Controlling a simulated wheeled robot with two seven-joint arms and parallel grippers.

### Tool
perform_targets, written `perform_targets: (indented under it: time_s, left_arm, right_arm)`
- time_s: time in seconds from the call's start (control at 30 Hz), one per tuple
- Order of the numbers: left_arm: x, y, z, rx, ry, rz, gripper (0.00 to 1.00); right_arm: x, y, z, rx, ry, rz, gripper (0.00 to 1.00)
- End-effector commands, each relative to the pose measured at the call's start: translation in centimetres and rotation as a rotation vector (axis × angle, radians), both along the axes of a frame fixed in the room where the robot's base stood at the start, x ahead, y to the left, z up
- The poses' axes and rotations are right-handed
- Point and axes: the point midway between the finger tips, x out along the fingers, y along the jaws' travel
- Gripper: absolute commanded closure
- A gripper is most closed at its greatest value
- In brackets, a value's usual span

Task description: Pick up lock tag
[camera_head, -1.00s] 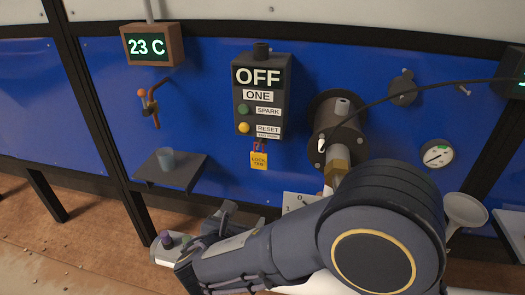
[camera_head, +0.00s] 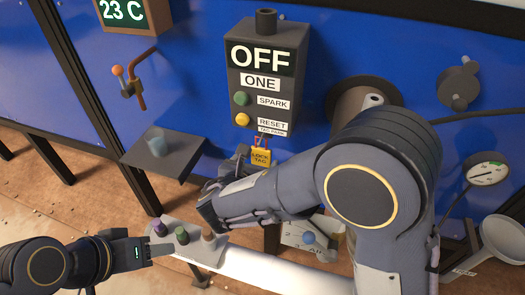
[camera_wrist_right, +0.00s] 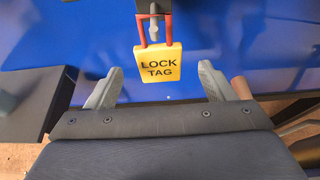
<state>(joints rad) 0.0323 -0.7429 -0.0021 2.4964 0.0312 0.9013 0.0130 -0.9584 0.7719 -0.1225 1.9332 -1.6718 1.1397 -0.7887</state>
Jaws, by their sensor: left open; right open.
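The yellow lock tag (camera_head: 261,158) hangs by its red shackle below the control box (camera_head: 262,75). In the right wrist view the tag (camera_wrist_right: 158,65) faces the camera, its shackle around a small grey piece at the top. My right gripper (camera_wrist_right: 158,82) is open, one finger on each side of the tag's lower part, with clear gaps to both. In the head view this gripper (camera_head: 244,162) is just left of the tag, its far finger partly hidden. My left gripper (camera_head: 145,250) is open and empty at the lower left, beside a small tray.
A shelf (camera_head: 178,165) with a blue cup (camera_head: 157,146) is left of the tag. The small tray (camera_head: 200,250) holds several coloured knobs or pegs. A flanged pipe (camera_head: 350,100), a gauge (camera_head: 487,173) and a funnel (camera_head: 505,238) are to the right.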

Motion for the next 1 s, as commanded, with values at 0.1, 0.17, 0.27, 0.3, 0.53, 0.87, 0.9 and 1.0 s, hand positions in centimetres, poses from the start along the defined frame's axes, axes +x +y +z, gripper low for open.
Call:
perform_targets:
  time_s: [0.1,0.17,0.27,0.3,0.53,0.87,0.9,1.0]
  left_arm:
    - [0.0,0.0,0.7,0.000,0.000,0.000,0.52]
    - [0.0,0.0,1.0,0.000,0.000,0.000,0.52]
    - [0.0,0.0,1.2,0.000,0.000,0.000,0.52]
    - [0.0,0.0,1.2,0.000,0.000,0.000,0.52]
    - [0.0,0.0,1.2,0.000,0.000,0.000,0.52]
    - [0.0,0.0,1.2,0.000,0.000,0.000,0.52]
    - [0.0,0.0,1.2,0.000,0.000,0.000,0.52]
    - [0.0,0.0,1.2,0.000,0.000,0.000,0.52]
  right_arm:
    - [1.5,-0.5,-0.2,0.000,0.001,-0.003,0.24]
    - [2.4,-0.8,-0.3,-0.001,0.002,-0.004,0.24]
    - [3.7,-1.1,-1.0,-0.001,0.001,-0.003,0.24]
    - [4.1,-1.2,-1.1,0.000,0.002,-0.002,0.24]
    - [4.8,-1.4,-1.5,0.002,0.000,0.000,0.24]
    - [4.7,-1.4,-1.5,0.002,0.001,0.001,0.54]
    - [4.7,-1.4,-1.5,0.002,0.001,0.001,0.59]
    - [4.7,-1.4,-1.5,0.002,0.001,0.001,0.72]
